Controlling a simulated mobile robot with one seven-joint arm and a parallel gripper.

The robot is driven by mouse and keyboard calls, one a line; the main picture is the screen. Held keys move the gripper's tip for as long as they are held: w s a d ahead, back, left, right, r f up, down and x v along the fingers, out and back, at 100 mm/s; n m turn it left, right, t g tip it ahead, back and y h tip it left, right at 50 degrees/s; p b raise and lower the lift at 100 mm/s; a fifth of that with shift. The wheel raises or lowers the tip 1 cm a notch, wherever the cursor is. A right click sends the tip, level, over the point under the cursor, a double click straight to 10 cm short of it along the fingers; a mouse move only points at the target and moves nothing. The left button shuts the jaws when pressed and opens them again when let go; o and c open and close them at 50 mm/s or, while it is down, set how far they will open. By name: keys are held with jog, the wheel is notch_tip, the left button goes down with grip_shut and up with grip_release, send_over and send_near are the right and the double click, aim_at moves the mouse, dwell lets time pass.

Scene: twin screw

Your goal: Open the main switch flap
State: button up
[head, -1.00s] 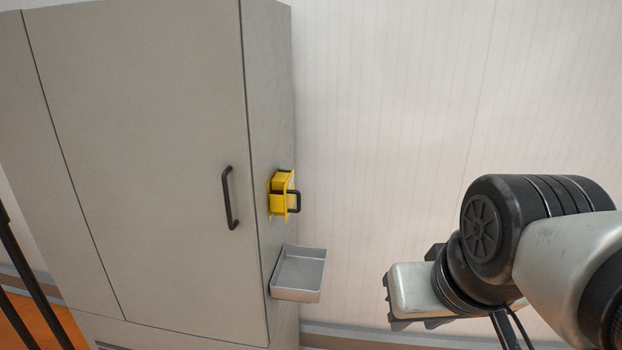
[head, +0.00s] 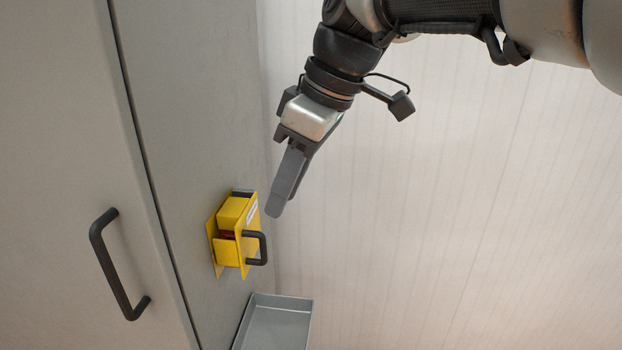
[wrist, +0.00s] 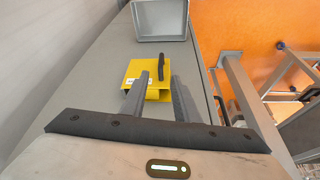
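The main switch is a yellow box (head: 236,212) on the grey side wall of the cabinet. Its yellow flap (head: 251,222) carries a black handle (head: 261,248) that sticks out to the right, and the flap looks closed. A dark red part shows in a gap in the box. In the wrist view the yellow box (wrist: 158,70) and its handle (wrist: 165,66) lie beyond the fingers. My gripper (head: 274,212) is above and right of the handle, pointing down toward it, apart from it. In the wrist view its fingers are spread with nothing between them.
A grey open tray (head: 275,322) is fixed to the cabinet wall below the switch. A cabinet door with a black handle (head: 117,265) is at the left. The space right of the switch, before the pale wall (head: 430,210), is free.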

aim_at(263, 240)
jog(key=x, duration=1.1)
jog(key=shift+a+f+b, duration=0.2)
jog(key=shift+f+b, duration=0.1)
jog(key=shift+c, duration=0.4)
grip_shut()
